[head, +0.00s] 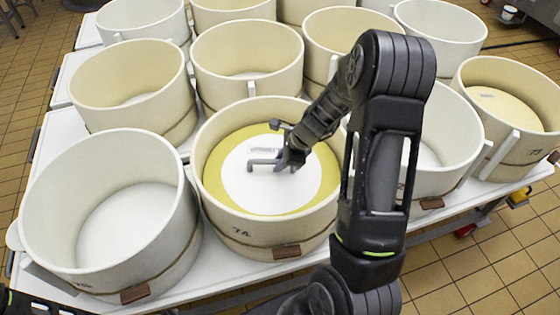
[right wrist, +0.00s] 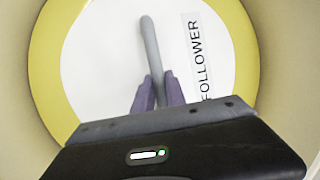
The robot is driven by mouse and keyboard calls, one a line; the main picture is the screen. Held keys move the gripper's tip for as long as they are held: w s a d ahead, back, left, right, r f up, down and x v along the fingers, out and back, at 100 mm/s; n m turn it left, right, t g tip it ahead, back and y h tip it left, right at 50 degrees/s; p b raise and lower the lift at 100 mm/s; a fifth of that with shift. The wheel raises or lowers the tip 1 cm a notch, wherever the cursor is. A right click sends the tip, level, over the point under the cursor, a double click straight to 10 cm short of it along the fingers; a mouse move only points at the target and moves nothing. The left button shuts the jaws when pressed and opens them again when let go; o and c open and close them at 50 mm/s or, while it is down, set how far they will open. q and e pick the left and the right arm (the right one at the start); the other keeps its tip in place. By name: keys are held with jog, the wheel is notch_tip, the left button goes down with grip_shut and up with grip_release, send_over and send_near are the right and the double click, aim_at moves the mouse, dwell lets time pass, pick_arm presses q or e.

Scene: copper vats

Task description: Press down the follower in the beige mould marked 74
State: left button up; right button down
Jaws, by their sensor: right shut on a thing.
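The beige mould marked 74 (head: 308,228) stands at the front middle of the white table. Inside it lies the follower (head: 240,190), a round white disc with a grey bar handle and a label; a yellow ring surrounds the disc. In the right wrist view the white disc (right wrist: 105,60) shows the word FOLLOWER. My right gripper (head: 290,160) reaches down into the mould. In the right wrist view its purple fingers (right wrist: 159,90) are shut on the grey handle (right wrist: 149,35). The follower's underside is hidden. My left gripper is not in view.
An empty mould (head: 110,220) stands close on the left. Other beige moulds (head: 247,65) stand behind. On the right, past my arm, a mould with a beige disc in it (head: 505,105) stands near the table's end. Tiled floor lies in front.

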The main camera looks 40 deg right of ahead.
jog(key=shift+s+a+f, duration=0.1)
jog(key=shift+s+f, duration=0.1)
jog(key=c, duration=1.3)
grip_release()
jog(key=shift+w+r, duration=0.15)
jog(key=shift+r, duration=0.05)
jog(key=shift+d+r, duration=0.25)
jog(key=shift+r, duration=0.35)
jog(key=v, duration=0.2)
jog(key=p+v, duration=0.1)
jog(key=v, duration=0.1)
jog(key=p+v, duration=0.1)
jog(key=v, duration=0.1)
jog(key=shift+s+r, duration=0.15)
jog(key=shift+s, duration=0.25)
